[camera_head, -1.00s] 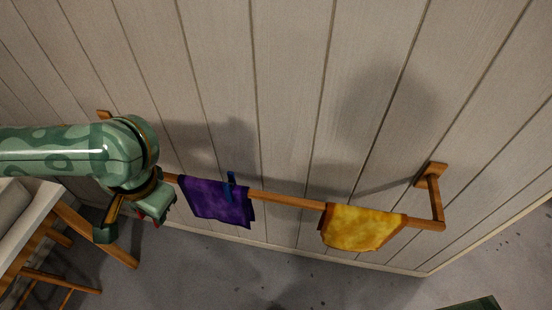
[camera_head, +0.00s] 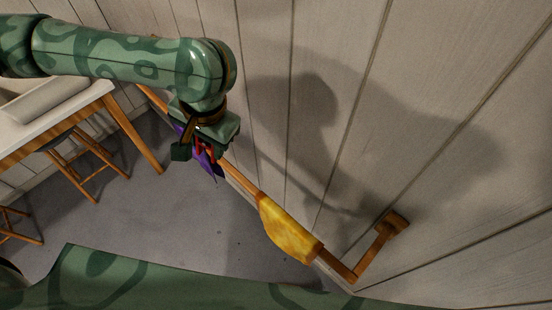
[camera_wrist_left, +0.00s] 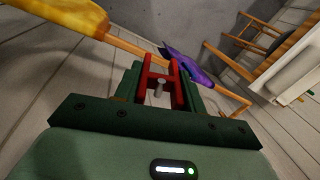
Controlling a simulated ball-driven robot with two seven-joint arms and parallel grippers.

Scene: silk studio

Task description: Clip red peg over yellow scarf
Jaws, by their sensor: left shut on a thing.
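The yellow scarf (camera_head: 287,231) hangs folded over a wooden rail (camera_head: 239,178) near its right end. It also shows at the top left of the left wrist view (camera_wrist_left: 62,14). My left gripper (camera_head: 207,150) is shut on the red peg (camera_head: 212,153). The peg shows clearly between the fingers in the left wrist view (camera_wrist_left: 160,84). In the head view the gripper is in front of the purple scarf (camera_head: 187,134), apart from the yellow scarf and to its left. My right gripper is not in view; part of my right arm crosses the bottom of the head view.
The rail's right bracket (camera_head: 393,223) is fixed to the panelled wall (camera_head: 300,60). A white-topped table (camera_head: 60,108) and a stool (camera_head: 80,155) stand at the left. The grey floor (camera_head: 170,220) below the rail is clear.

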